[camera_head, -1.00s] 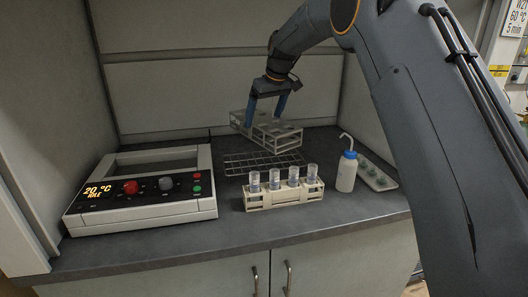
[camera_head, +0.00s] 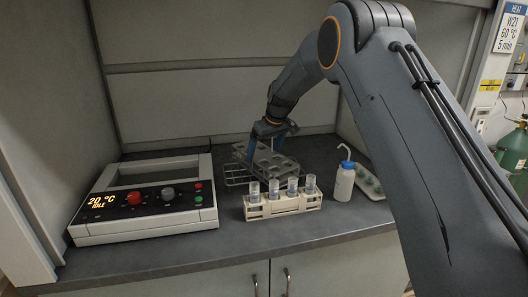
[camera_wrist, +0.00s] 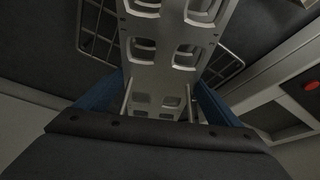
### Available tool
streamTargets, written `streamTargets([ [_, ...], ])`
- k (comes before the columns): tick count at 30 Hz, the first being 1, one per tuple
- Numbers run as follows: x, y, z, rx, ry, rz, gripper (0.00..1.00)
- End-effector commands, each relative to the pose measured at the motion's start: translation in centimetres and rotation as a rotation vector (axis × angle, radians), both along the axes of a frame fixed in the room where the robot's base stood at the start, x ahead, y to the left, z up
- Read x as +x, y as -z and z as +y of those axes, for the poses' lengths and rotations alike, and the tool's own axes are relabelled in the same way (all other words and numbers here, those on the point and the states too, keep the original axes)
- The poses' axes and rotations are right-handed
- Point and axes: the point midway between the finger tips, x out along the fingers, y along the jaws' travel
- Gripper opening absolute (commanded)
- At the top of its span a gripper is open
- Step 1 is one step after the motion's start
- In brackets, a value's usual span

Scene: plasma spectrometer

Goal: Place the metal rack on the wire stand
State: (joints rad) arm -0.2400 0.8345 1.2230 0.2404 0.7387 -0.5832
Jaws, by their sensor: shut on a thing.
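The metal rack (camera_head: 272,160) is a grey frame with square openings. It sits just above or on the wire stand (camera_head: 235,178), a low wire grid on the bench; I cannot tell whether they touch. My gripper (camera_head: 264,148), with blue fingers, is shut on the rack from above. In the wrist view the rack (camera_wrist: 165,60) lies between the blue fingers of my gripper (camera_wrist: 160,100), and wires of the stand (camera_wrist: 228,62) show past both its sides. The rack hides most of the stand.
A white tube rack with several capped tubes (camera_head: 283,205) stands close in front of the stand. A heater unit with a lit display (camera_head: 150,205) is to the left. A wash bottle (camera_head: 345,180) and a tray with round wells (camera_head: 368,182) are to the right.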

Motion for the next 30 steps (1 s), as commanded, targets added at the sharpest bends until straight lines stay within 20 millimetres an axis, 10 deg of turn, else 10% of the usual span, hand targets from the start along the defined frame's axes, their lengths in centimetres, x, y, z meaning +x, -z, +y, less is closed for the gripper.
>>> streamTargets([
  [4,0.0,0.3,0.0,0.001,0.0,-0.001,0.55],
  [5,0.0,0.3,0.0,-0.001,0.0,0.001,0.91],
  [7,0.0,0.3,0.0,0.0,0.0,0.0,1.0],
  [19,-0.2,-1.0,-0.3,0.001,0.0,-0.002,1.0],
  [30,-2.3,-7.6,-2.0,0.0,0.001,-0.003,1.0],
])
